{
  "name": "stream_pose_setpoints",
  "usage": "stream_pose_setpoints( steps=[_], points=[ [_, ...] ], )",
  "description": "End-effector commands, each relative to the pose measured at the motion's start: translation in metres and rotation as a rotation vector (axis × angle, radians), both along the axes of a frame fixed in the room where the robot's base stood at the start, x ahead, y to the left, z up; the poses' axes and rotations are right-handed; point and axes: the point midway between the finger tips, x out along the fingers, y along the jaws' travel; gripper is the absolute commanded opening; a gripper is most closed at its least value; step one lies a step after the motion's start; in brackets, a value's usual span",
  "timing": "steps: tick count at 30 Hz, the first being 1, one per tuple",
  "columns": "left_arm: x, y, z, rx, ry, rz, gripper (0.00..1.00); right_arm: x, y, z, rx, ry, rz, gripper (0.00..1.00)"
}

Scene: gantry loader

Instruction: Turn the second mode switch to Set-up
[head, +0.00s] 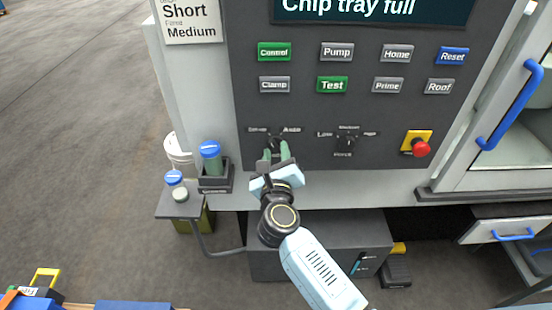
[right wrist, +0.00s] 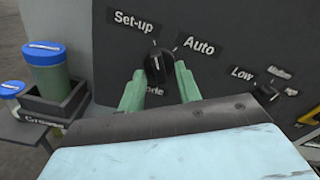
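The mode switch (head: 275,143) is a black rotary knob low on the dark control panel. In the right wrist view the knob (right wrist: 158,66) sits between the labels Set-up, upper left, and Auto, upper right. The label below it is partly hidden. Its handle stands roughly upright; I cannot tell clearly which label it points to. My right gripper (head: 276,153) is at the knob with its green fingers on either side. In the wrist view the fingers (right wrist: 159,80) look open, with the knob between their tips; contact cannot be made out. My left gripper is not in view.
A second knob (head: 347,142) with Low and other labels is to the right. A red emergency button (head: 420,147) is farther right. Labelled buttons (head: 332,84) and a screen (head: 370,9) are above. Blue-capped containers (head: 211,157) stand at lower left.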

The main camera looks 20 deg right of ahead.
Motion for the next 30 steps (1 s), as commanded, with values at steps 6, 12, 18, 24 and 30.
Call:
stream_pose_setpoints(
  steps=[6, 12, 18, 24, 30],
  points=[
    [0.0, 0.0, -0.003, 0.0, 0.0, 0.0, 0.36, -0.022, 0.007, -0.002, 0.002, 0.001, 0.001, 0.34],
    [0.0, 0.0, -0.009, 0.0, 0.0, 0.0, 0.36, -0.065, 0.019, -0.003, 0.003, 0.003, 0.001, 0.34],
    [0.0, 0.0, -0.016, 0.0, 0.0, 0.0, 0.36, -0.104, 0.029, -0.003, 0.002, 0.004, 0.0, 0.34],
    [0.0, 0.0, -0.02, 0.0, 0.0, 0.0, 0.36, -0.124, 0.036, -0.001, -0.001, 0.002, 0.0, 0.34],
    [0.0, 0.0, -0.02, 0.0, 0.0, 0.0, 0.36, -0.129, 0.037, 0.0, -0.001, 0.002, 0.0, 0.34]
  ],
)
